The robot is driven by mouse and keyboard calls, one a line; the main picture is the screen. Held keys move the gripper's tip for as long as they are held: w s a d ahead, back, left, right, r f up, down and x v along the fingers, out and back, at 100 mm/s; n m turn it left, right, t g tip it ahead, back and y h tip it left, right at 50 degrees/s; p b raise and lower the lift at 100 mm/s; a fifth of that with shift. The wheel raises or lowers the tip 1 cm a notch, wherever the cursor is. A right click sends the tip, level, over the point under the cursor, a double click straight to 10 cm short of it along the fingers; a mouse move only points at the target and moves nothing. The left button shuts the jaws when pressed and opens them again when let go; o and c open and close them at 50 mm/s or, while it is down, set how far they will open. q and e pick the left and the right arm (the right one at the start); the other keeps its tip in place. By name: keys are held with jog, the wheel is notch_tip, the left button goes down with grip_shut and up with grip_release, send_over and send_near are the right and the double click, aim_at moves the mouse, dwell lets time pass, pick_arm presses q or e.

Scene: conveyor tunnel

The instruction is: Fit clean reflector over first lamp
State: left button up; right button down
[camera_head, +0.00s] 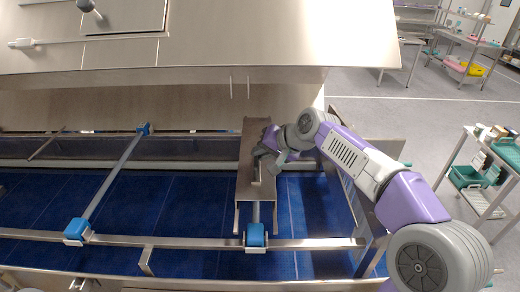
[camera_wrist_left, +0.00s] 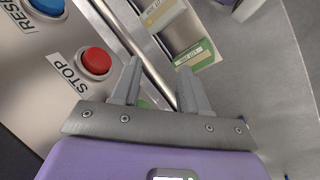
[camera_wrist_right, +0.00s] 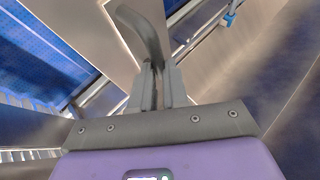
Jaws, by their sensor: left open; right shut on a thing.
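A long steel reflector (camera_head: 246,135) lies lengthwise over the right-hand lamp, which runs across the blue belt. Only that lamp's near end shows, with a short piece of tube and its blue end holder (camera_head: 255,235). I cannot tell whether the reflector rests on the lamp or hangs just above it. My right gripper (camera_head: 268,152) is shut on the reflector's grey curved handle (camera_wrist_right: 148,38), which shows in the right wrist view. A bare lamp (camera_head: 112,180) with blue ends lies to the left. My left gripper (camera_wrist_left: 157,88) is open and empty, outside the head view.
A steel rail (camera_head: 190,242) crosses the belt's near side. The tunnel's steel hood (camera_head: 200,50) overhangs the far side. A red stop button (camera_wrist_left: 96,61) and labelled green-and-white packs (camera_wrist_left: 195,57) show near my left gripper. A cart (camera_head: 480,190) stands at right.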

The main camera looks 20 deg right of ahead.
jog(key=shift+s+f, duration=0.2)
jog(key=shift+f, duration=0.15)
jog(key=shift+w+f+b, duration=0.15)
jog(key=shift+b, duration=0.15)
jog(key=shift+w, duration=0.35)
jog(key=shift+s, duration=0.3)
jog(key=shift+f+b, duration=0.15)
jog(key=shift+b, duration=0.15)
jog(key=shift+w, duration=0.15)
jog(key=shift+f, duration=0.2)
